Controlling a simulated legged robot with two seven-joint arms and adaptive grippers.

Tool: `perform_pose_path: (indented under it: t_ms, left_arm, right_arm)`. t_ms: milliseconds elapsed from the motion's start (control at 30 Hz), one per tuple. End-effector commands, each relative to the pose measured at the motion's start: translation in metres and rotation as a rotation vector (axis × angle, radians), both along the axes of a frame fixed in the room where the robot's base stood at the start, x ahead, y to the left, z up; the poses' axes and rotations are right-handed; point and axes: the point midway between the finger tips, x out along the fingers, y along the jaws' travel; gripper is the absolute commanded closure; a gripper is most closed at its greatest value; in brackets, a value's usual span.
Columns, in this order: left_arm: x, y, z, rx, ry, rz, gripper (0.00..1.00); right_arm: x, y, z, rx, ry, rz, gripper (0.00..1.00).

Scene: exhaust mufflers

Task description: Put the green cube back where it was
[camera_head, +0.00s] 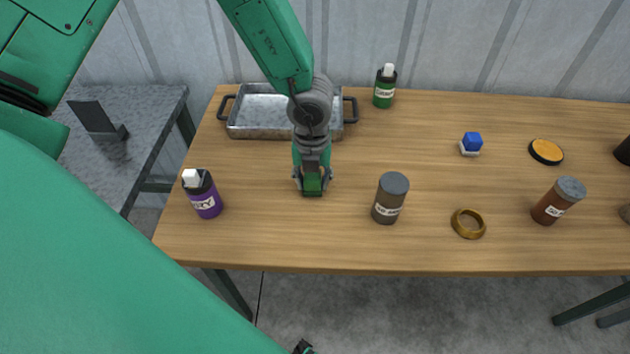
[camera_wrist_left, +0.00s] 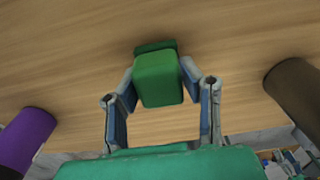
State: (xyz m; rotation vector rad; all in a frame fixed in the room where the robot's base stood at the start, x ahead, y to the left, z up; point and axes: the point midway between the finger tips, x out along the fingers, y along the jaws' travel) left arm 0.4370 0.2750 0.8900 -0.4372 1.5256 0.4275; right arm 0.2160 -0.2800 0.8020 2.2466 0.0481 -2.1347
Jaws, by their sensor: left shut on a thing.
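The green cube (camera_head: 312,187) is between the fingers of my left gripper (camera_head: 312,180), which points down over the left part of the wooden table. In the left wrist view the cube (camera_wrist_left: 158,82) sits between the two fingers of the gripper (camera_wrist_left: 160,80), which are shut on its sides. A darker green piece (camera_wrist_left: 155,46) shows just beyond the cube; whether it is a separate pad beneath it I cannot tell. The cube is close to the tabletop, but I cannot tell if it touches. My right gripper is not in view.
A metal tray (camera_head: 262,132) lies behind the gripper, a purple bottle (camera_head: 207,203) to its left, a grey jar (camera_head: 388,203) to its right.

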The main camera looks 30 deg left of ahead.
Motion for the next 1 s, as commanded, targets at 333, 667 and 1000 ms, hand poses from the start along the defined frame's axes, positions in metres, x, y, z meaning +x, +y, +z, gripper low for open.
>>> perform_pose_path:
  t_ms: [333, 667, 1000]
  left_arm:
    - [0.001, -0.009, -0.005, 0.010, 0.000, -0.003, 0.47]
    - [0.000, -0.003, -0.003, 0.001, -0.002, -0.001, 0.47]
    - [0.001, -0.005, 0.057, 0.001, -0.007, 0.001, 0.47]
  right_arm:
    - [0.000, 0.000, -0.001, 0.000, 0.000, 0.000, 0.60]
    - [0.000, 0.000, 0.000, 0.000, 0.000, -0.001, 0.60]
    - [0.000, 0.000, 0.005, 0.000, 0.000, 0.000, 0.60]
